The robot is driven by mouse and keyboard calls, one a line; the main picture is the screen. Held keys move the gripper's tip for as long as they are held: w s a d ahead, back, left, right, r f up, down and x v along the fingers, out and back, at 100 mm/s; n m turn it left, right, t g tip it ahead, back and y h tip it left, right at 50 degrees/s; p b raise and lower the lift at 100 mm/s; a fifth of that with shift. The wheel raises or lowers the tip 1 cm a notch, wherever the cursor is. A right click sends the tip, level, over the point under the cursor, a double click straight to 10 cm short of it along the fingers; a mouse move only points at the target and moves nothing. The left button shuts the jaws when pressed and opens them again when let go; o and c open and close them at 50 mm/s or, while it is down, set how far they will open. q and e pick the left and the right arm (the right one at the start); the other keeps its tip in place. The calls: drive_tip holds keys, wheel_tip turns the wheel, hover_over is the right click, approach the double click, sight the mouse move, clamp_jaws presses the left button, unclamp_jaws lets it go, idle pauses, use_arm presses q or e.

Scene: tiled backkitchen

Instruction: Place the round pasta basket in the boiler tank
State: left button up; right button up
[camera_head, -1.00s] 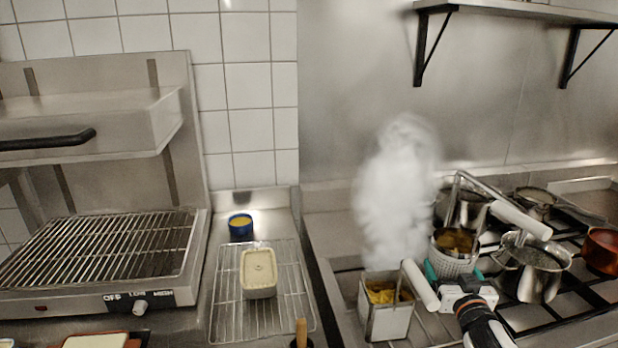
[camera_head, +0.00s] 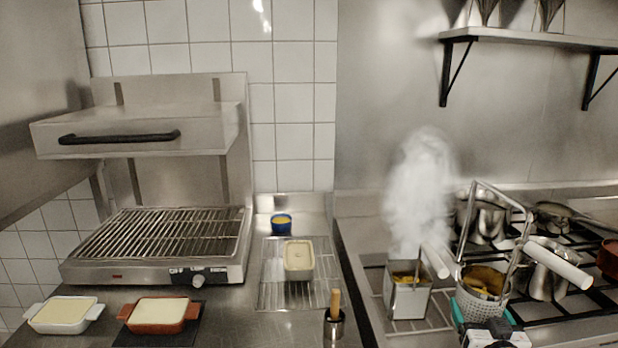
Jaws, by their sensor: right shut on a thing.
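The round pasta basket (camera_head: 486,303) is a perforated metal basket with yellow pasta inside, a tall wire frame and a white handle (camera_head: 558,265) pointing right. My right gripper (camera_head: 482,318), with teal fingertips, is shut on the basket's near side at the lower right. The boiler tank (camera_head: 372,285) is set in the counter left of the basket, with steam rising above it. A square basket (camera_head: 409,305) with pasta and its own white handle (camera_head: 435,262) is at the tank. The round basket is just right of it. My left gripper is out of view.
Pots (camera_head: 541,280) stand on the black stove grates behind and right of the round basket. A wire rack with a cream dish (camera_head: 299,262) and a utensil cup (camera_head: 334,322) are to the left. A shelf (camera_head: 540,40) hangs above.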

drive_tip(key=s+a+f+n+y, duration=0.25)
drive_tip(key=s+a+f, duration=0.35)
drive_tip(key=s+a, duration=0.55)
drive_tip(key=s+a+r, duration=0.1)
drive_tip(key=s+a, duration=0.1)
drive_tip(key=s, duration=0.3)
drive_tip(key=s+a+r+m, duration=0.1)
drive_tip(key=s+a, duration=0.1)
drive_tip(key=s, duration=0.3)
drive_tip(key=shift+a+r, duration=0.25)
drive_tip(key=shift+a, duration=0.15)
